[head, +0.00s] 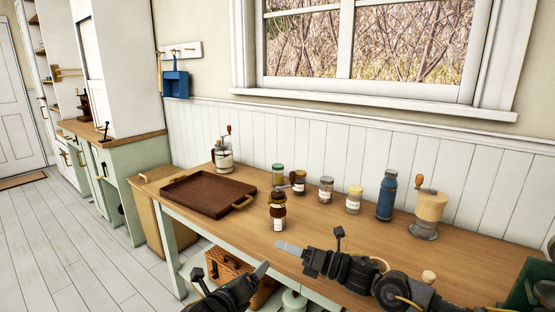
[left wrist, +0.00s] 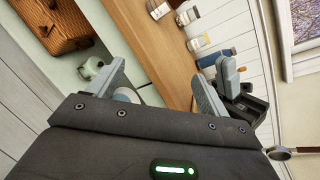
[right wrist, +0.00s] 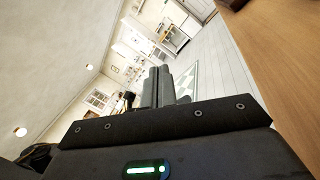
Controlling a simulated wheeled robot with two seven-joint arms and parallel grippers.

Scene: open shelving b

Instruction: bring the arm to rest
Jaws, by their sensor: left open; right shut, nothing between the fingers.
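My left gripper (head: 231,272) is low in the head view, in front of the table's front edge. Its two fingers are spread and nothing is between them; they also show apart in the left wrist view (left wrist: 155,88). My right gripper (head: 286,247) points left, in front of the jars in the head view. Its fingers are closed together and empty, as the right wrist view (right wrist: 160,86) also shows. In the left wrist view, part of my right arm shows beyond one left finger.
The wooden table (head: 240,226) holds a brown tray (head: 208,194), a dark-labelled jar (head: 278,210), several small jars, a blue bottle (head: 386,196) and a grinder (head: 428,213). A wicker basket (head: 230,270) is under the table. The floor (head: 90,250) on the left is clear.

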